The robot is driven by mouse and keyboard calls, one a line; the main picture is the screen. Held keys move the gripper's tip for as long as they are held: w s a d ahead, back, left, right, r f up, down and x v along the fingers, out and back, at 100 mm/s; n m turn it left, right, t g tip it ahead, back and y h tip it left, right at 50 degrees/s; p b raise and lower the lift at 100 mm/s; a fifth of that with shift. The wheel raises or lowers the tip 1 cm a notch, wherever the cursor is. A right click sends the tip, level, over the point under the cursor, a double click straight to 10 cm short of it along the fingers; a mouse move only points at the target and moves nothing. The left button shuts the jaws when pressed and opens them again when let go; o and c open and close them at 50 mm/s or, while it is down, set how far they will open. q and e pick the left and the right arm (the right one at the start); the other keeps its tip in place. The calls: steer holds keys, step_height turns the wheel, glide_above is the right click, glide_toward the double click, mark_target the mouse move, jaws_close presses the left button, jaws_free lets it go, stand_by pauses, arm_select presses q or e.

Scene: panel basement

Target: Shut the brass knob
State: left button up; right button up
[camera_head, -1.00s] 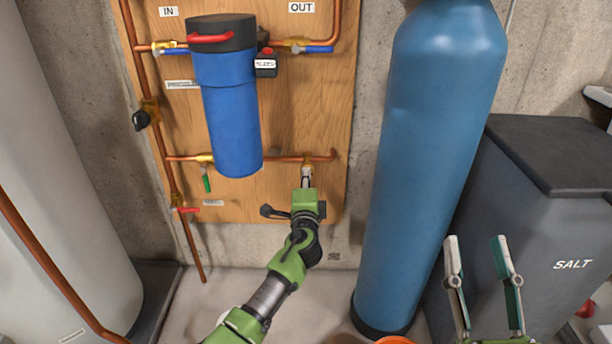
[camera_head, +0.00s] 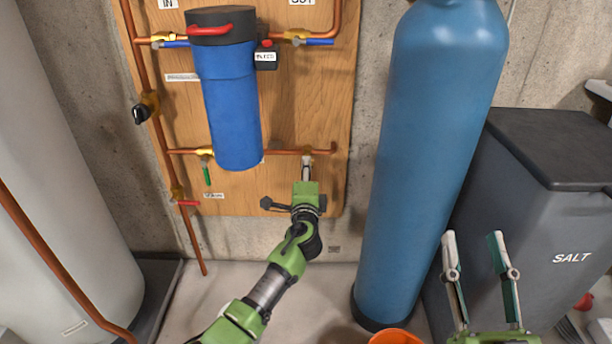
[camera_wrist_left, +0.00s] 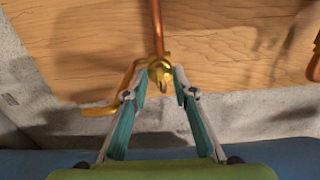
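The brass knob (camera_wrist_left: 159,72) sits at the end of a copper pipe, against the wooden panel. In the head view its brass fitting (camera_head: 307,152) is at the panel's lower right, mostly hidden by my gripper. My left gripper (camera_head: 307,163) reaches up to it from below. In the left wrist view the two fingertips of this gripper (camera_wrist_left: 161,82) lie close on either side of the knob, drawn in around it. My right gripper (camera_head: 472,237) is open and empty, in front of the grey salt bin.
A blue filter housing (camera_head: 233,110) hangs on the wooden panel (camera_head: 285,95) with several valves and copper pipes around it. A tall blue tank (camera_head: 430,150) stands right of the panel, before the salt bin (camera_head: 560,220). An orange bucket (camera_head: 396,337) is on the floor.

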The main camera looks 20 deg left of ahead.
arm_select(q)
steer(key=v, duration=1.2)
